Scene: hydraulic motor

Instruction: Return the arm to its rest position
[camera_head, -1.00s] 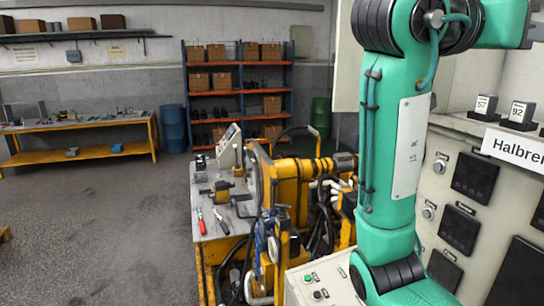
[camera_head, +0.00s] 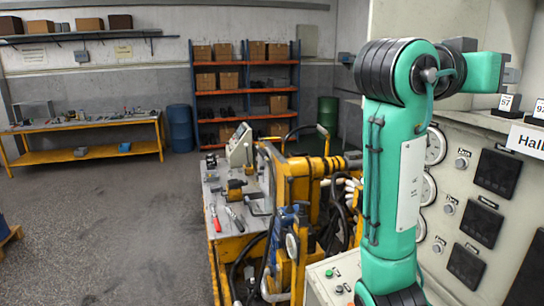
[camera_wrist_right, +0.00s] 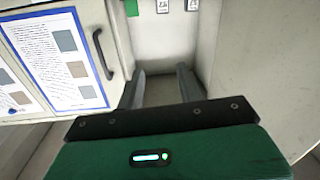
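My right arm (camera_head: 390,180) is green with black joint rings. It rises from the bottom right of the head view, bends at the top and points right towards the grey control cabinet. Its gripper cannot be made out clearly there. In the right wrist view my right gripper (camera_wrist_right: 160,88) has its two dark fingers apart, with nothing seen between them. It points at a pale corner of a cabinet or wall. My left arm and gripper are not in view.
The control cabinet (camera_head: 462,195) with gauges stands close behind the arm. A yellow hydraulic machine and workbench (camera_head: 222,215) stand left of it. In the wrist view, a cabinet door with a handle (camera_wrist_right: 103,55) and blue-framed sheet (camera_wrist_right: 65,58) is at left. The floor (camera_head: 110,220) is clear.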

